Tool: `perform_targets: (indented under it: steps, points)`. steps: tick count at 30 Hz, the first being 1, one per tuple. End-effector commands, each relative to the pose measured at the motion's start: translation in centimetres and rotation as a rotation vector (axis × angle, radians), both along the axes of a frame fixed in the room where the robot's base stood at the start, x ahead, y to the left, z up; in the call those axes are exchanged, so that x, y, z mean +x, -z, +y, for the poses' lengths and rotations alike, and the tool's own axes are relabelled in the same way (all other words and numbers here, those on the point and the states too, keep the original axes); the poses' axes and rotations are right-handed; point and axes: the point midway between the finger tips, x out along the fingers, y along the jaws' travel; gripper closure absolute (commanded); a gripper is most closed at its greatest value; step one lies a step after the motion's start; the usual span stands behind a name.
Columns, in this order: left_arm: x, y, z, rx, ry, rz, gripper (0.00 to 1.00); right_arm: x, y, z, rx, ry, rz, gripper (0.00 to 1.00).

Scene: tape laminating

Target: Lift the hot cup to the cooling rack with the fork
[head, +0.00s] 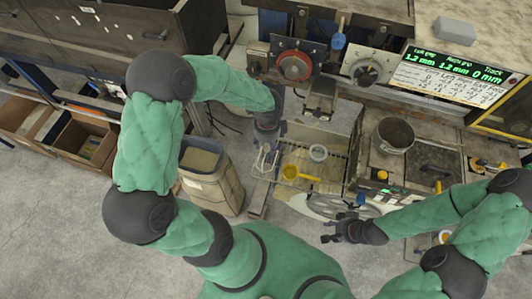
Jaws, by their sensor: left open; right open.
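A small yellow cup (290,172) stands on a wire-grid rack (335,170) at the centre of the head view, with a yellow bar (308,179) beside it. A pale ring-shaped piece (318,153) is also on the grid. My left gripper (266,140) is open and points down at the rack's left side. A pale, thin pronged piece (264,162), perhaps the fork, shows just below it; I cannot tell whether they touch. My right gripper (331,231) is open and empty, in front of the rack. Which piece is the hot cup is not certain.
A metal pot (394,136) stands on the bench to the right. A bin (205,160) stands left of the rack. Dials (294,66) and a lit display (455,75) are behind. Open floor (60,220) lies at the lower left.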

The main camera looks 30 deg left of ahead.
Motion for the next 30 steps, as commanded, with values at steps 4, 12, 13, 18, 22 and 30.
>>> perform_targets:
  steps: [4,12,13,18,22,30]
  points:
    - [0.0,1.7,0.0,0.000,0.000,0.001,0.49,0.0,0.1,0.0,0.000,0.000,0.000,0.56]
    - [0.0,2.1,0.0,0.000,0.000,-0.001,0.49,0.0,0.1,0.0,0.000,0.000,0.000,0.56]
    - [0.0,2.1,0.0,0.000,0.000,-0.001,0.49,0.0,0.1,0.0,0.000,0.000,0.000,0.56]
    - [0.0,2.1,0.0,0.000,0.000,-0.001,0.95,0.0,0.1,0.0,0.000,0.000,0.000,0.56]
    - [0.0,2.1,0.0,0.000,0.000,0.000,1.00,0.0,0.1,0.0,0.000,0.000,0.000,0.56]
    - [0.0,2.0,0.0,0.000,0.000,-0.001,1.00,0.0,0.1,0.0,0.000,0.000,0.000,0.56]
